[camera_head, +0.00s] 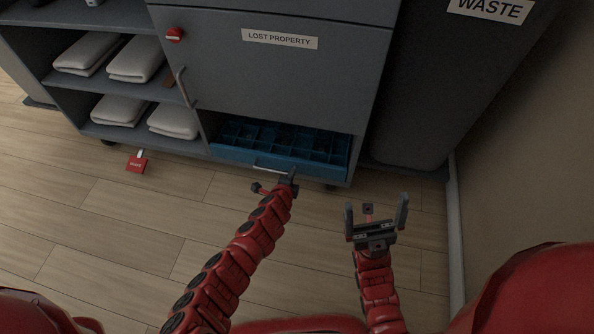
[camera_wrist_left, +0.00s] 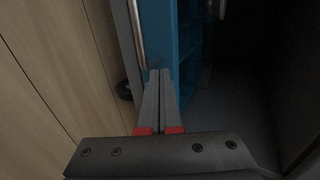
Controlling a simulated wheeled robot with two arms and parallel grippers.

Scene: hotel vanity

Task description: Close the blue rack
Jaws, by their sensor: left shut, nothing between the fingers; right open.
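The blue rack (camera_head: 226,153) is a low drawer-like tray with several compartments, at the bottom of the grey cabinet under the lost property door. Its front face carries a pale handle bar. My left gripper (camera_head: 290,173) is shut and empty, with its fingertips at the rack's front near the right end of the handle. In the left wrist view the shut fingertips (camera_wrist_left: 159,74) are at the rack's blue front (camera_wrist_left: 162,40), close beside the handle; I cannot tell if they touch. My right gripper (camera_head: 376,213) is open and empty above the floor, right of the rack.
The cabinet door labelled "LOST PROPERTY" (camera_head: 300,65) is above the rack. Shelves with folded white towels (camera_head: 137,58) are to the left. A red tag (camera_head: 136,163) lies on the floor. A dark waste bin (camera_head: 430,90) and wall stand at right.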

